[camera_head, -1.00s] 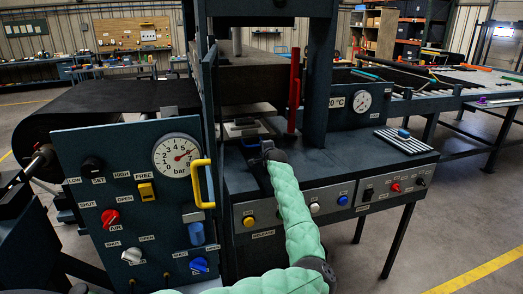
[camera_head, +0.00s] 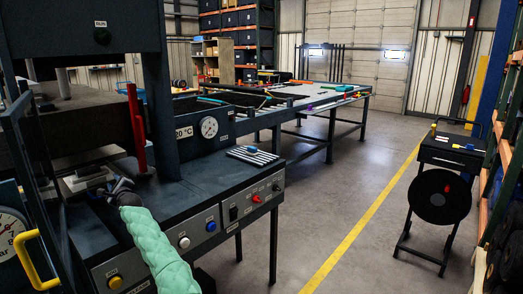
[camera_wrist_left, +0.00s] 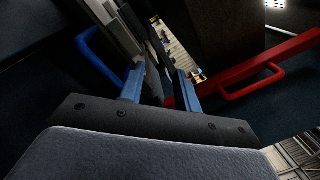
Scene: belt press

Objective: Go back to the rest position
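My left gripper (camera_head: 118,187) is at the end of my green-sleeved arm, low over the press bench (camera_head: 205,185). It is beside the press opening, close to a small grey block (camera_head: 88,180) on a dark base. I cannot tell whether it touches anything there. In the left wrist view my left gripper (camera_wrist_left: 160,85) shows two blue fingers standing apart, with no held object visible between them. My right gripper is not in view.
A red upright bar (camera_head: 136,130) and a yellow handle (camera_head: 36,262) are near my left arm. A blue handle (camera_wrist_left: 88,55) and a red handle (camera_wrist_left: 255,85) flank the fingers. A black cart (camera_head: 445,180) stands right. Open floor (camera_head: 310,215) lies between.

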